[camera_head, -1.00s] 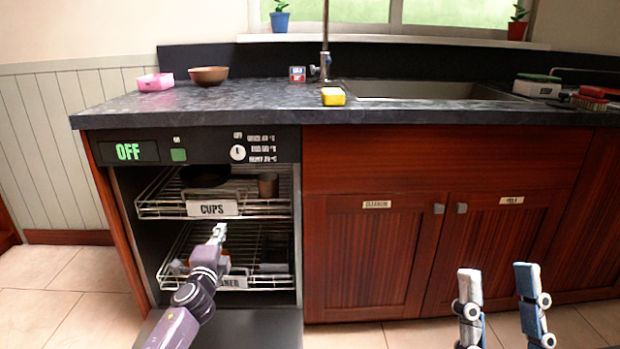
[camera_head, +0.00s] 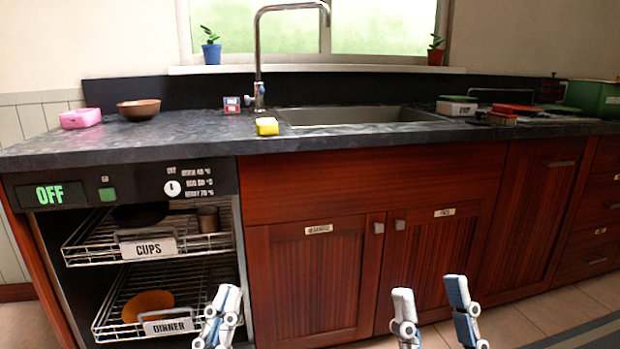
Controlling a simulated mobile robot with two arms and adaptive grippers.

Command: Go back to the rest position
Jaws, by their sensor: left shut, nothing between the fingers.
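My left gripper (camera_head: 226,299) is at the bottom of the head view, shut and empty, in front of the right end of the lower dishwasher rack (camera_head: 112,318). My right gripper (camera_head: 430,291) is at the bottom right, in front of the wooden cabinets, with its two fingers apart and nothing between them. The dishwasher (camera_head: 128,188) is open and its panel reads OFF. An orange-brown plate (camera_head: 148,304) rests in the lower rack, labelled DINNER. The upper rack (camera_head: 90,256), labelled CUPS, holds a dark bowl (camera_head: 139,215) and a brown cup (camera_head: 208,219).
The dark counter (camera_head: 190,131) carries a pink box (camera_head: 80,118), a brown bowl (camera_head: 139,109), a yellow sponge (camera_head: 267,126) and the sink (camera_head: 360,115). Several items and a green box (camera_head: 594,99) stand at the right. The floor at the lower right looks clear.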

